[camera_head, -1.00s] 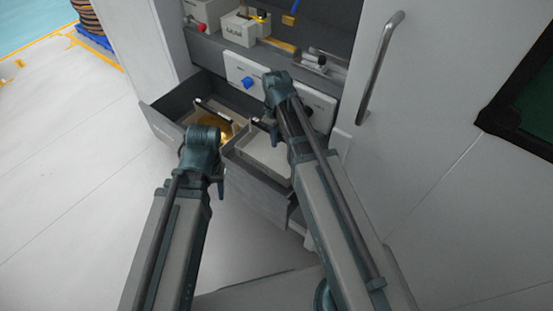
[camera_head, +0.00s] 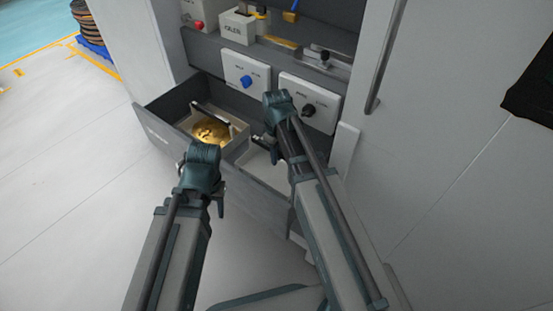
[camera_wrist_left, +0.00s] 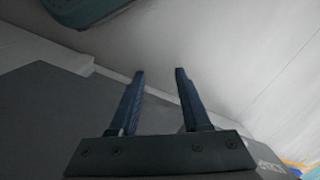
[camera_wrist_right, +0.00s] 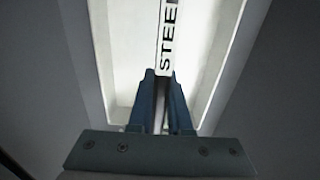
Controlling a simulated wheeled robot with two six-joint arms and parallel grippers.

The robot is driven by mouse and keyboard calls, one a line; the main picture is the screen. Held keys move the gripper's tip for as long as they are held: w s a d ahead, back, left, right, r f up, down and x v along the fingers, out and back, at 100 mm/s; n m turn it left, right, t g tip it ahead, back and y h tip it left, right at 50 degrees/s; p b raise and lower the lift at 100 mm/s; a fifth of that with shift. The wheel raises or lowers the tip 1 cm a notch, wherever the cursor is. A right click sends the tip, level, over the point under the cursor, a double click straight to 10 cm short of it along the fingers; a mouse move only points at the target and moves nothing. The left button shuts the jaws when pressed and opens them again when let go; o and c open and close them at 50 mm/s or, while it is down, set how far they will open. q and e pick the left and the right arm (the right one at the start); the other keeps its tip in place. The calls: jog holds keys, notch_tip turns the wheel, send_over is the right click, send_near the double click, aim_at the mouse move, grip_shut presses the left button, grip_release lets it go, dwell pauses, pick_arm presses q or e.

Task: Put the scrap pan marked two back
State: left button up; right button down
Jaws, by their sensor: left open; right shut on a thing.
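My right gripper (camera_wrist_right: 163,76) is shut on the dark handle bar of a pale scrap pan (camera_wrist_right: 118,60). The bar carries a white label reading "STEE", with the rest cut off. In the head view this pan (camera_head: 260,160) is in the right part of the open grey drawer (camera_head: 258,192), partly hidden by my right arm. Whether it rests on the drawer floor I cannot tell. A second pan (camera_head: 238,126) with gold-coloured scrap sits in the left part. No number two is readable on either pan. My left gripper (camera_wrist_left: 160,73) is open and empty, in front of the drawer.
Above the drawer are a panel with a blue knob (camera_head: 246,82) and a panel with a black knob (camera_head: 308,110). A grey shelf (camera_head: 215,45) above them holds small boxes. A tall door with a bar handle (camera_head: 385,60) stands at right.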

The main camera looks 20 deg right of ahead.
jog(key=c, duration=0.8)
grip_release()
jog(key=shift+c, duration=0.2)
jog(key=shift+f, duration=0.1)
notch_tip(320, 180, up, 14)
jog(key=p, duration=1.3)
jog(key=shift+w+a, duration=0.25)
jog(key=shift+w, duration=0.1)
